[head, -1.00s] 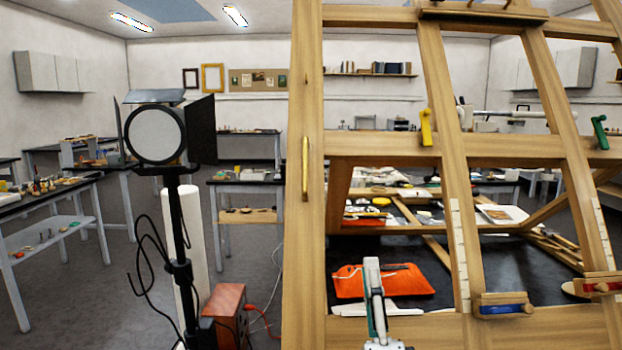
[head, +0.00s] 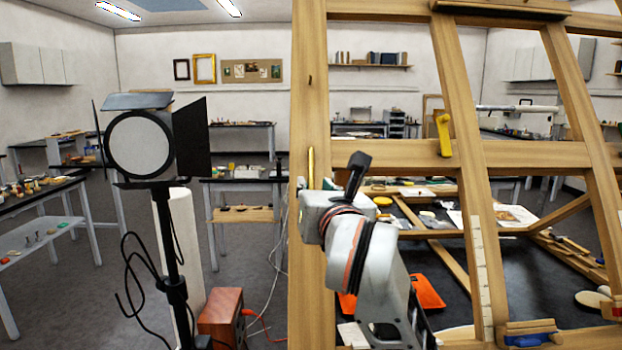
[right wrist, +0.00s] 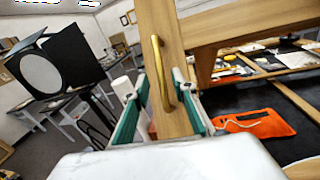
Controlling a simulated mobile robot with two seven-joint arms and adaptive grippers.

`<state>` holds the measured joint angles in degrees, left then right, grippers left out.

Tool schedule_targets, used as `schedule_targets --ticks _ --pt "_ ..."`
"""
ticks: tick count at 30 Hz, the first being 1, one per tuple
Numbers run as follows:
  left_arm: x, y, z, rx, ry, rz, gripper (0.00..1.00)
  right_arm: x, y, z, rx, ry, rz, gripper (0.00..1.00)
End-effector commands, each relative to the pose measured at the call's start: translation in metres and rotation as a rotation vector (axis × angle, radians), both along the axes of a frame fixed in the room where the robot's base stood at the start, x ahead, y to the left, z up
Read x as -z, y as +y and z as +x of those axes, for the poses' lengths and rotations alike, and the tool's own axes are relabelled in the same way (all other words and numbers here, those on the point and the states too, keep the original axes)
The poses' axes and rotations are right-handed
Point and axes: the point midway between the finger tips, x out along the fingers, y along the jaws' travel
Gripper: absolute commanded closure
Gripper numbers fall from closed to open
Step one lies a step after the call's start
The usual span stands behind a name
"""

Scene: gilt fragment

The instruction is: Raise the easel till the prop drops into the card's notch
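The wooden easel (head: 312,60) stands large at the right of the head view. A brass handle (head: 311,167) is fixed upright on its left post. It also shows in the right wrist view (right wrist: 164,75). My right gripper (right wrist: 162,88) is open in that view, its teal-padded fingers on either side of the handle and post, with gaps to the handle. In the head view my right wrist hides the fingers. A pale marked strip (head: 481,280) runs along an inner upright. I cannot tell which piece is the prop or where the notch is. My left gripper is out of view.
A studio lamp (head: 141,145) on a stand is left of the easel, with a red-brown box (head: 221,312) and cables on the floor. A yellow lever (head: 444,133) sits on the crossbar.

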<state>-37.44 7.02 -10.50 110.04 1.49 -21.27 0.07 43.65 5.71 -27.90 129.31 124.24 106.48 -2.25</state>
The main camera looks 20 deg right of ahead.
Motion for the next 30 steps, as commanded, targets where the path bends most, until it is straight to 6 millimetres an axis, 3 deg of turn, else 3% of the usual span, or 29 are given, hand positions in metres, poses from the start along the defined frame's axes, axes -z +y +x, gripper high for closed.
schedule_targets --ticks 9,21,24,30 --pt "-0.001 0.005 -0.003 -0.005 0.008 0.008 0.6 -0.001 -0.006 0.043 0.004 0.0 -0.002 0.74" --pt "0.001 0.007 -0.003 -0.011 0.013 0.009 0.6 0.0 -0.007 0.051 0.002 -0.002 0.0 0.74" --pt "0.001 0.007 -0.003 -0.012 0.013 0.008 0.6 0.0 -0.007 0.051 0.002 -0.002 0.0 1.0" --pt "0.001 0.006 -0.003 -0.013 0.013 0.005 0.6 0.0 -0.006 0.051 0.002 -0.002 -0.001 1.0"
